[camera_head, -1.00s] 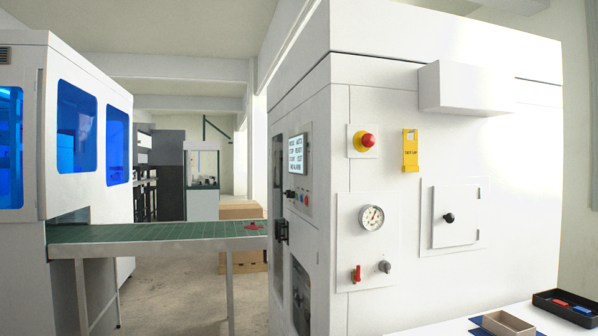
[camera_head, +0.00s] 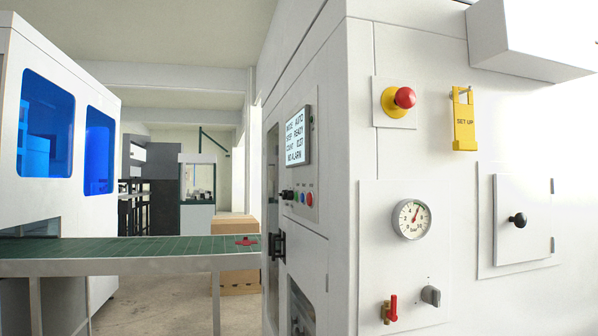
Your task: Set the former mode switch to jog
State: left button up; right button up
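The former (camera_head: 340,60) is the large white machine filling the right half of the view. On its left-hand face, a screen (camera_head: 298,135) reads mode AUTO, step READY and no alarm. Below the screen is a small control panel with a black knob (camera_head: 288,194), seen at a steep angle, which looks like the mode switch; its pointer position is too small to read. Small coloured buttons (camera_head: 304,198) sit right of the knob. Neither of my grippers is in view.
The front face carries a red emergency stop (camera_head: 404,97), a yellow SET UP tag (camera_head: 464,122), a gauge (camera_head: 411,219), a red valve handle (camera_head: 392,308), a grey knob (camera_head: 431,296) and a small door (camera_head: 522,219). A green conveyor (camera_head: 130,250) meets the former's left side.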

aim_at(289, 196)
jog(key=u, duration=0.2)
jog(key=k, duration=0.9)
jog(key=u, duration=1.4)
jog(key=i, duration=3.05)
jog(key=z, duration=1.1)
jog(key=i, duration=1.5)
jog(key=z, duration=1.4)
